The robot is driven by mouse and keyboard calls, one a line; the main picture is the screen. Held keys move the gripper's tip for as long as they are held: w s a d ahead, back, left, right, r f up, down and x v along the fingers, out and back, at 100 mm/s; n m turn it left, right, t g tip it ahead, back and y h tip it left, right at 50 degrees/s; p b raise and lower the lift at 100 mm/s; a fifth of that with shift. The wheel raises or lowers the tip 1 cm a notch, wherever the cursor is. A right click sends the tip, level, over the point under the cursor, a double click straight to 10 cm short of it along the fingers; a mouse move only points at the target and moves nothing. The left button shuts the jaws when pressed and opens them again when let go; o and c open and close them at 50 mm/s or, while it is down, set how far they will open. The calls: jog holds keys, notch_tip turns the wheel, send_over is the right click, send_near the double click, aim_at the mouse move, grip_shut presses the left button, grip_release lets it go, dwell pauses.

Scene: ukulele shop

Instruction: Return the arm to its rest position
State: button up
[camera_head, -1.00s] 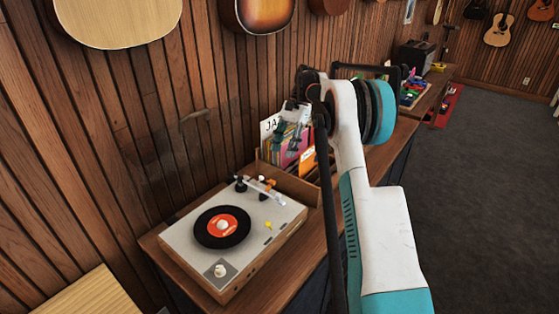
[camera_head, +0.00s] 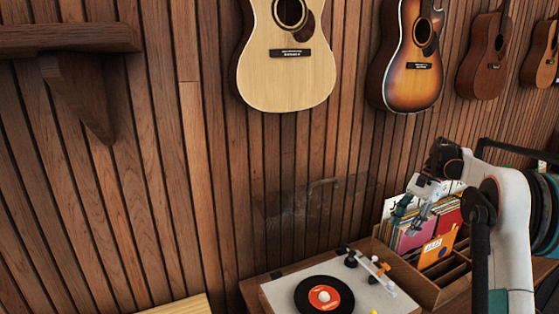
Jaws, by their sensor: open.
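My gripper (camera_head: 408,215) is in the right half of the head camera view, hanging in front of the record sleeves with its fingers pointing down. It is small in the picture, open, and I see nothing held in it. My white arm (camera_head: 512,240) is bent, with its dark joints at the right and its lower part cut off by the frame edge. How far the gripper is from the sleeves is hard to tell.
A wooden crate (camera_head: 415,280) holds several record sleeves (camera_head: 447,216) beside the arm. A turntable (camera_head: 375,298) with a black record (camera_head: 309,300) sits left of it. Guitars (camera_head: 287,70) hang on the slatted wall. A wooden shelf (camera_head: 70,38) juts out upper left.

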jog(key=s+a+r+n+t+h, duration=0.2)
jog(key=s+a+r+n, duration=0.1)
jog(key=s+a+r, duration=0.45)
jog(key=s+a+r+n+t+h, duration=0.1)
jog(key=s+a+r+n+t, duration=0.3)
jog(key=s+a, duration=0.55)
jog(key=s+a+f+n+t+h, duration=0.1)
jog(key=s+a+f+n, duration=0.1)
jog(key=s, duration=0.7)
jog(key=s+a+f+n+t+h, duration=0.1)
jog(key=s+a+f+n+t, duration=0.1)
jog(key=s+f, duration=0.3)
jog(key=s+a+n, duration=0.1)
jog(key=s, duration=0.3)
jog(key=shift+s+a+f+n, duration=0.2)
jog(key=shift+f+n, duration=0.1)
jog(key=shift+n, duration=0.1)
